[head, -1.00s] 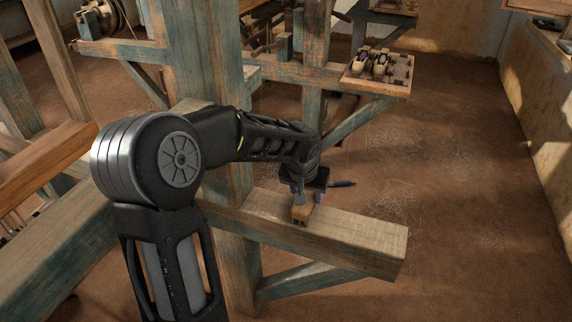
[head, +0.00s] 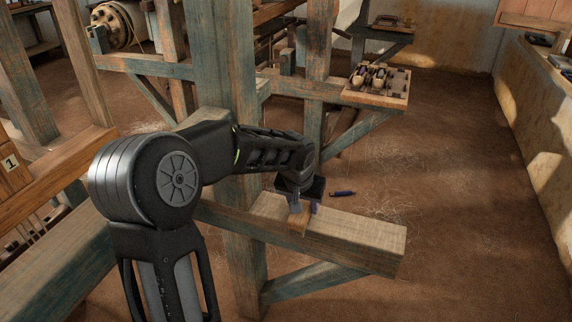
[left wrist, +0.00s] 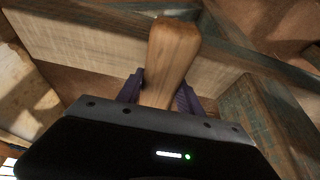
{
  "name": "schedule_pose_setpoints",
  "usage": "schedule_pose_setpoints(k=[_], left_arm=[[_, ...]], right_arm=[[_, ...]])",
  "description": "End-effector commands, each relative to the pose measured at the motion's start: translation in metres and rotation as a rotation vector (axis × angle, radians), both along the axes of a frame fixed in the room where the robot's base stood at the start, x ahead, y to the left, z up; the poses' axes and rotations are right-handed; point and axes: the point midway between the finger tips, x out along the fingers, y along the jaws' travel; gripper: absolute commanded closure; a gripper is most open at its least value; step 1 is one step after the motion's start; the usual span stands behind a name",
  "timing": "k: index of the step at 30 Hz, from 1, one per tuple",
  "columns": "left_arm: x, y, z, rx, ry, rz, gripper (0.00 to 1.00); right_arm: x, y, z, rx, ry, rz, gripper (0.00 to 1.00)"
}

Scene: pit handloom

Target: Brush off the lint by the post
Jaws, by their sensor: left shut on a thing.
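My left gripper (head: 298,203) is shut on the wooden handle of a brush (head: 298,221), low over the light wooden beam (head: 350,232) that sticks out from the post (head: 222,75). In the left wrist view the rounded handle (left wrist: 170,55) stands between the purple fingers (left wrist: 160,95). The brush's lower end overlaps the beam's near edge; I cannot tell whether it touches. No lint can be made out on the beam top. Pale thread-like lint (head: 390,208) lies on the floor beyond the beam. My right gripper is not in view.
A dark blue rod-like thing (head: 342,193) lies on the floor behind the beam. A wooden tray (head: 376,96) with shuttle-like pieces sits on a bracket at the back. A diagonal brace (head: 312,282) runs under the beam. Floor to the right is open.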

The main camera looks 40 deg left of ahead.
Motion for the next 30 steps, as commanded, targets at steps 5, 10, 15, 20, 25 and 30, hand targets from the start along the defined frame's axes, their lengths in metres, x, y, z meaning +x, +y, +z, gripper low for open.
schedule_pose_setpoints(k=[5,10,15,20,25,30], left_arm=[[0.003,0.001,0.022,0.002,-0.003,-0.002,1.00],[0.005,0.002,0.037,0.002,-0.004,-0.004,1.00],[0.006,0.002,0.050,0.001,-0.005,-0.004,1.00],[0.007,0.003,0.054,0.001,-0.004,-0.004,1.00],[0.007,0.003,0.053,0.001,-0.004,-0.004,1.00],[0.007,0.003,0.053,0.001,-0.004,-0.004,1.00]], right_arm=[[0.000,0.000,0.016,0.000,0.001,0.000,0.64],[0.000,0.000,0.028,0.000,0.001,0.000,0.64],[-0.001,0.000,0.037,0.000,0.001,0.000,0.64],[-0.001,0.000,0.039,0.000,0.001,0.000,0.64],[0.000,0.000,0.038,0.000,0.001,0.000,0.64],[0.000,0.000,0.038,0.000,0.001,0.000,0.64]])
